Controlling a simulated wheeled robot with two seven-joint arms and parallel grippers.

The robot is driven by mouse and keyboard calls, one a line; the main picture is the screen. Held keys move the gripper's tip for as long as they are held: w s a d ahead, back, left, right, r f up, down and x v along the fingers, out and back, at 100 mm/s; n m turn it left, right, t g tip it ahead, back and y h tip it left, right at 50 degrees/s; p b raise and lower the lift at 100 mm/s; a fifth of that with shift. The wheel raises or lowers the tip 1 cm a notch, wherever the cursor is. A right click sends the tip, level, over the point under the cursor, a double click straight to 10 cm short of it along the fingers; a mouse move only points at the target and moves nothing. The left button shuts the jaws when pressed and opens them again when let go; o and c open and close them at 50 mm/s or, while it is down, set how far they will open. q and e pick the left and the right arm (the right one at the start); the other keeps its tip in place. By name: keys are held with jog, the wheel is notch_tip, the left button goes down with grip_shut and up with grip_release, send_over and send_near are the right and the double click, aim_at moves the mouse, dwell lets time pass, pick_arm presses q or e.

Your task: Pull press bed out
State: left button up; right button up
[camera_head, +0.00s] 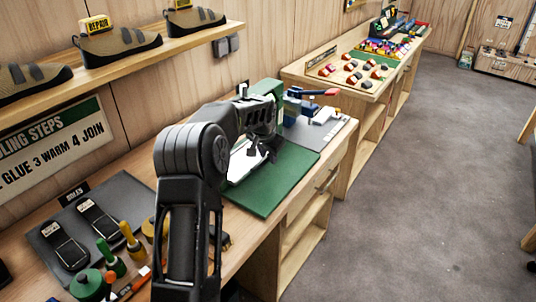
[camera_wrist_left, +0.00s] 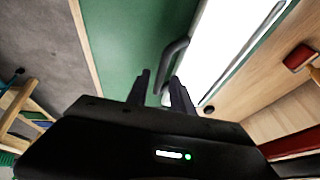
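The press bed is a white plate (camera_head: 246,162) on the green base (camera_head: 272,192); my arm hides part of it in the head view. In the left wrist view the white bed (camera_wrist_left: 222,45) carries a dark bent handle (camera_wrist_left: 172,58) along its edge. My left gripper (camera_head: 262,153) is over the near side of the bed. In the left wrist view its two fingers (camera_wrist_left: 163,88) stand apart, with the handle's end between or just beyond them. I cannot tell whether they touch it. My right gripper is not in view.
A blue clamp with a red lever (camera_head: 318,92) stands at the bench's far end. Black soles (camera_head: 98,219) lie on a grey mat at near left, beside several coloured-handled tools (camera_head: 130,240). A shoe shelf (camera_head: 150,55) runs above. Open floor (camera_head: 410,200) lies to the right.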

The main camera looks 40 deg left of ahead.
pick_arm(q)
grip_shut()
dwell(1.2)
